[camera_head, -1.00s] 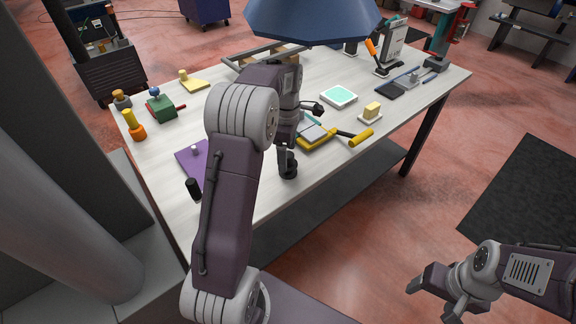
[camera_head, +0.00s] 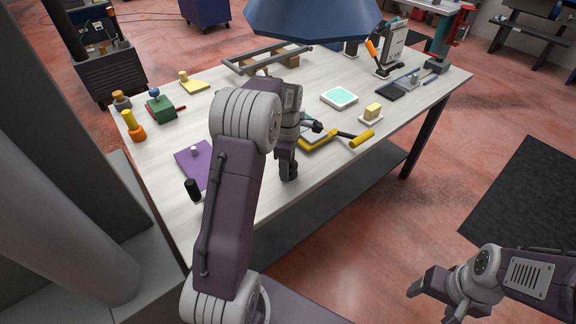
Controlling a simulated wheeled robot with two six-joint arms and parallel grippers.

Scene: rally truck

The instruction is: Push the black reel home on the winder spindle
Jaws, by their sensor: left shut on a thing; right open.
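My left gripper (camera_head: 287,158) points down over the near part of the workbench (camera_head: 250,207). It is shut on a small dark piece at its tip, which looks like the black reel (camera_head: 289,173); the fingers hide part of it. I cannot tell whether it touches the bench or is on a spindle. No winder spindle can be made out for certain. A purple plate (camera_head: 187,163) with a small pale knob lies to the left, with a black cylinder (camera_head: 192,189) at its near edge. My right gripper (camera_head: 437,294) is open and empty, off the bench at lower right.
A yellow-edged tool (camera_head: 318,145) with a yellow handle lies just right of my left gripper. A green-topped white tray (camera_head: 339,97) and a yellow block (camera_head: 373,111) are beyond. A blue lamp shade (camera_head: 313,17) hangs above.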

